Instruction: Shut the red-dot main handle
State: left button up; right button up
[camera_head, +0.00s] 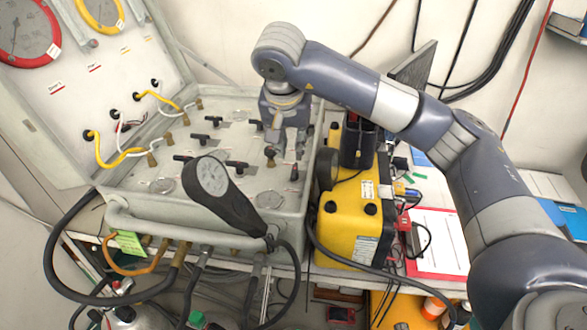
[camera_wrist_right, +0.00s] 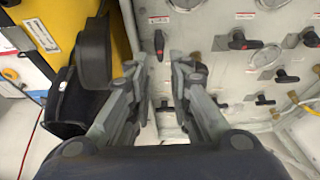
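Several black T-shaped valve handles stand on the pale grey air panel (camera_head: 225,145). In the wrist view, one black handle (camera_wrist_right: 158,45) points up the picture, just beyond and between the fingertips. Other handles (camera_wrist_right: 238,41) sit to its right. The red dot is too small to make out, so I cannot tell for certain which handle is the main one. My right gripper (camera_head: 284,150) reaches down over the panel's right part, and in the wrist view (camera_wrist_right: 165,72) its fingers are apart with nothing between them. My left gripper is not in view.
A yellow case (camera_head: 345,222) stands right beside the panel. A black gauge (camera_head: 225,188) sticks up at the panel's front edge, with hoses below. The open lid (camera_head: 75,85) with gauges and yellow hoses rises at the left. A red clipboard (camera_head: 437,245) lies at the right.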

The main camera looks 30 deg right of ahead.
aim_at(294, 170)
jog(key=p+x, duration=0.2)
jog(key=x, duration=0.7)
jog(key=shift+w+d+f, duration=0.1)
jog(key=shift+d+f, duration=0.05)
jog(key=shift+f, duration=0.2)
grip_shut()
